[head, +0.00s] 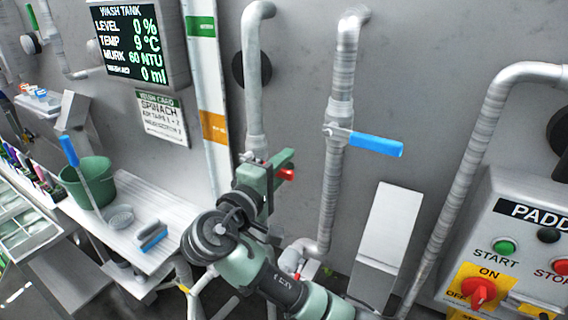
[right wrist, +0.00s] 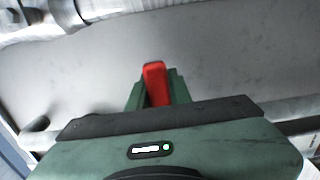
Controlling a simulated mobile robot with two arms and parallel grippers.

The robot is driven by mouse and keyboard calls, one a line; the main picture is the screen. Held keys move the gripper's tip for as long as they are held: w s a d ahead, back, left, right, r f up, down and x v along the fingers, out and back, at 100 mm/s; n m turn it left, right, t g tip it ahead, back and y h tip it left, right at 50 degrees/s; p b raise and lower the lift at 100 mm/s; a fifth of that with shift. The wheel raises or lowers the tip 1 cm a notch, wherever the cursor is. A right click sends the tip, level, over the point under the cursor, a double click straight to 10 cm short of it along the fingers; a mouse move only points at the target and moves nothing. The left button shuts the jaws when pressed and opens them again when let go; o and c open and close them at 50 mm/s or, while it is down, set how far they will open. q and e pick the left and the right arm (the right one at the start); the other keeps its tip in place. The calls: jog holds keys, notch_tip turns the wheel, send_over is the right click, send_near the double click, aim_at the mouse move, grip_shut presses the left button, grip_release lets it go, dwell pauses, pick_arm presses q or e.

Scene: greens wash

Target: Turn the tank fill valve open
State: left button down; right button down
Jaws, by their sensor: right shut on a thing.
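A red valve handle (head: 287,174) is at the lower part of the left grey pipe (head: 252,85) in the head view. My right gripper (head: 284,165) is shut on it, and the red tip sticks out past the fingers. The right wrist view also shows the red handle (right wrist: 155,84) between the green fingers. The valve body behind is mostly hidden by my gripper. A blue lever (head: 375,144) on the middle pipe (head: 335,190) lies crosswise to that pipe, with no gripper on it. No label naming either valve is readable. My left gripper is out of view.
The wash tank display (head: 140,42) reads level 0 %. A control panel (head: 520,250) stands at the right. A green bucket (head: 92,184) with a blue-handled brush stands on a white shelf (head: 175,205) at the left. A white angled box (head: 388,235) is right of the middle pipe.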

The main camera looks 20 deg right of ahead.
jog(key=shift+r, duration=0.1)
dwell(0.3)
jog(key=shift+w+a+r+n, duration=0.2)
jog(key=shift+r+n, duration=0.55)
jog(key=shift+n, duration=0.4)
jog(key=shift+w+a+r+n, duration=0.15)
jog(key=shift+r+n, duration=0.65)
jog(key=shift+n, duration=0.4)
jog(key=shift+w+a+r+n, duration=0.1)
jog(key=shift+w+r+n, duration=0.1)
jog(key=shift+r+n, duration=0.75)
jog(key=shift+f, duration=0.15)
jog(key=c, duration=1.3)
grip_release()
jog(key=shift+c, duration=0.2)
jog(key=shift+o, duration=0.3)
jog(key=shift+w+d, duration=0.1)
jog(key=shift+f, duration=0.1)
